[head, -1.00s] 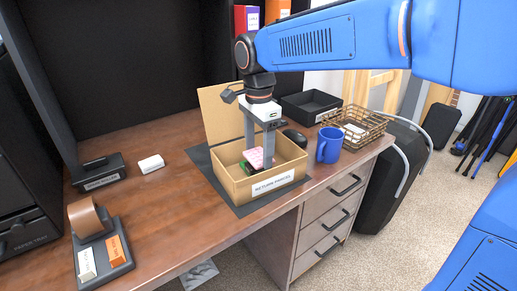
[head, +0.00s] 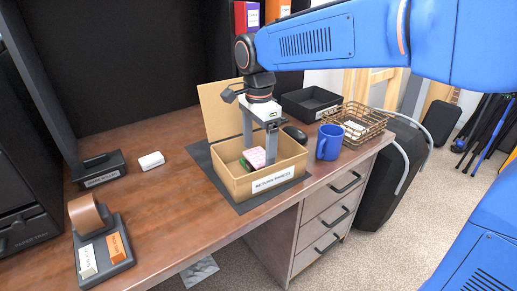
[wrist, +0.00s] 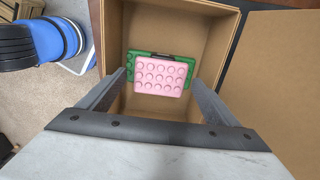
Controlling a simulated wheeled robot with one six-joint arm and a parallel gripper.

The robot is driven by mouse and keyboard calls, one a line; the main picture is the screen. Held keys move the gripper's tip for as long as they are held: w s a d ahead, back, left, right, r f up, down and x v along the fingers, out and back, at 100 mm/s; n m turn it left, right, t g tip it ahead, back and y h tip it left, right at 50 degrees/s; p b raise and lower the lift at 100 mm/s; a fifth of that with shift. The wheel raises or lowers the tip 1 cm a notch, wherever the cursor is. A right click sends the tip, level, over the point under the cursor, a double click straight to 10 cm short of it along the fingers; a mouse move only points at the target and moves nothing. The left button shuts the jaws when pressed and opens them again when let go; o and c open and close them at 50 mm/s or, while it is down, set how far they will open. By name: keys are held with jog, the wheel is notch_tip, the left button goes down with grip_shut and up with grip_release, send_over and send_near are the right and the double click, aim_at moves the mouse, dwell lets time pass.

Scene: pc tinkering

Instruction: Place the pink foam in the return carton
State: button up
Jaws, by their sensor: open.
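The pink foam (head: 255,156), a bumpy sheet, lies inside the open brown return carton (head: 236,187), which carries a "RETURN PARCEL" label. In the wrist view the pink foam (wrist: 162,76) lies over a green board (wrist: 131,63) with a dark part at its top edge. My gripper (head: 259,152) points down into the carton. Its two fingers are open, one on each side of the foam. In the wrist view gaps show between the fingers and the foam. Part of the green board is hidden under the foam.
The carton's flap (head: 222,108) stands up at the back. A blue mug (head: 328,143), a wire basket (head: 362,122) and a black tray (head: 310,104) stand to its right. A tape dispenser (head: 103,251) is at the front left, and a small white box (head: 151,161) lies left.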

aim_at(259, 155)
notch_tip(259, 155, up, 13)
jog(key=s+d+f+n+t, duration=0.1)
jog(key=s+d+f+n, duration=0.25)
jog(key=d, duration=0.45)
jog(key=s+d+f+n+t, duration=0.1)
jog(key=s+d+f+n, duration=0.2)
jog(key=d, duration=0.5)
jog(key=s+d+f+n+t, duration=0.2)
jog(key=s+d+f+n, duration=0.4)
jog(key=s+d+f, duration=0.5)
jog(key=s+f, duration=0.2)
jog(key=s, duration=0.1)
jog(key=shift+f+t, duration=0.15)
jog(key=shift+t, duration=0.25)
